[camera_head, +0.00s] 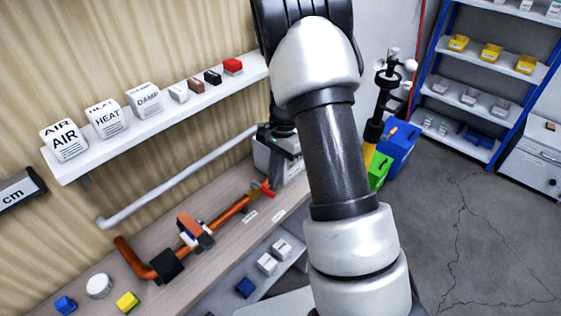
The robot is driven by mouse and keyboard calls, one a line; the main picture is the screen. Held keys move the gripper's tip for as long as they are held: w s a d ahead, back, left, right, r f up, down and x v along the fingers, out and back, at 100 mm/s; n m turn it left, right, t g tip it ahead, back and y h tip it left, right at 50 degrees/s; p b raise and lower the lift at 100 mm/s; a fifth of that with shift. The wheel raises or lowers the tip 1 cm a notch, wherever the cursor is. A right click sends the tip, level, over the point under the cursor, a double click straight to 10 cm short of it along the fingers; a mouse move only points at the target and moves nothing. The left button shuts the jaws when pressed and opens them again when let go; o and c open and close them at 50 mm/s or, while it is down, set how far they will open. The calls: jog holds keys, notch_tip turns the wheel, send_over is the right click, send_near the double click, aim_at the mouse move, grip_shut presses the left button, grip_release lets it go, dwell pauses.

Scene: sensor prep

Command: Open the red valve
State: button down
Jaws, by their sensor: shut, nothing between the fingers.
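The red valve (267,189) is a small red handle on a brass-coloured fitting at the upper right end of an orange-brown copper pipe (228,215). The pipe lies along the wooden workbench (85,275). My arm rises through the middle of the view and bends over at the top. The dark end of my arm, with my gripper (284,146), shows partly behind the arm, above and beyond the valve and apart from it. The gripper is shut and empty. Its fingertips are small and hard to make out. Whether the handle is turned along or across the pipe is unclear.
A grey box (268,163) stands at the bench's far end, close behind the valve. A white wall shelf (75,171) holds labelled blocks above a grey rail (180,183). Orange and black clamps (195,230) sit on the pipe. Coloured bins and a blue rack (424,60) stand right; floor there is clear.

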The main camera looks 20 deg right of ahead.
jog(key=shift+s+a+f, duration=0.2)
jog(key=shift+a+f, duration=0.1)
jog(key=shift+s+a+m, duration=0.25)
jog(key=shift+m, duration=0.4)
jog(key=shift+s+a+m, duration=0.2)
jog(key=shift+s+m, duration=0.05)
jog(key=shift+m, duration=0.4)
jog(key=shift+s+a+m+t, duration=0.15)
jog(key=shift+a+m+t, duration=0.15)
jog(key=shift+m, duration=0.2)
jog(key=a+m+p, duration=0.2)
jog(key=a, duration=0.4)
jog(key=shift+s+a+m, duration=0.15)
jog(key=shift+s+m, duration=0.05)
jog(key=shift+m, duration=0.1)
dwell(0.6)
jog(key=shift+w+d, duration=0.65)
jog(key=shift+w, duration=0.05)
